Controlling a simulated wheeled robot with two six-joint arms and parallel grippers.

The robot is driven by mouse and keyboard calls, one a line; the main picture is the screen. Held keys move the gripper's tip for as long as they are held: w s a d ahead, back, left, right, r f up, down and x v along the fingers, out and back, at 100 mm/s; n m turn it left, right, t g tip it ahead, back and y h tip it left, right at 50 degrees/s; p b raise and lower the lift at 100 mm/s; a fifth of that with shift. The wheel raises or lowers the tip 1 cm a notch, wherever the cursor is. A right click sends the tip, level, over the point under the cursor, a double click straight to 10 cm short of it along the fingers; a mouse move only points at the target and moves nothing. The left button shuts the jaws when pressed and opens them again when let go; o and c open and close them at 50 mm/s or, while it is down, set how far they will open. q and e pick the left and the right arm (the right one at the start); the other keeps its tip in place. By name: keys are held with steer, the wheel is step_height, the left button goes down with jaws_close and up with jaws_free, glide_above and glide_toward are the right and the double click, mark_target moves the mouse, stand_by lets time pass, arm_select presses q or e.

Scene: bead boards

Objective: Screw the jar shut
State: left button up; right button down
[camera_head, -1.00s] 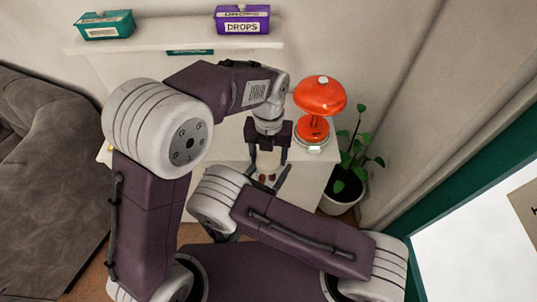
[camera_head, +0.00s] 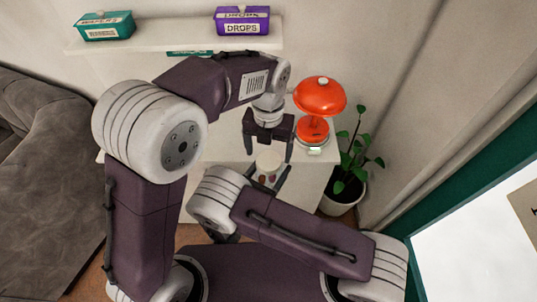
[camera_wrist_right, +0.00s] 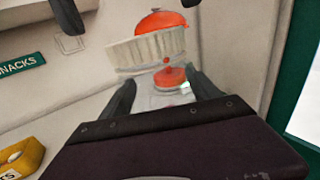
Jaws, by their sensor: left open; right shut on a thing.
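The jar (camera_wrist_right: 158,97) is clear and hard to make out, with a few dark red pieces in it in the head view. My right gripper (camera_head: 267,183) is shut on it; its two dark fingers flank the jar in the right wrist view (camera_wrist_right: 160,92). A cream ribbed lid (camera_wrist_right: 147,51) sits at the jar's mouth and looks tilted in the right wrist view. Its pale top (camera_head: 269,160) shows in the head view. How tightly it sits cannot be told. My left gripper (camera_head: 269,150) is open above the lid, pointing down, its fingers apart.
A red-orange lamp (camera_head: 319,97) stands right of my left gripper on a white cabinet (camera_head: 312,178). A potted plant (camera_head: 348,190) stands beside it. A shelf behind holds teal (camera_head: 103,25) and purple (camera_head: 242,20) boxes. A yellow box (camera_wrist_right: 22,157) shows in the right wrist view.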

arm_select(q)
steer(key=shift+r, duration=0.9)
steer(key=shift+c, duration=0.4)
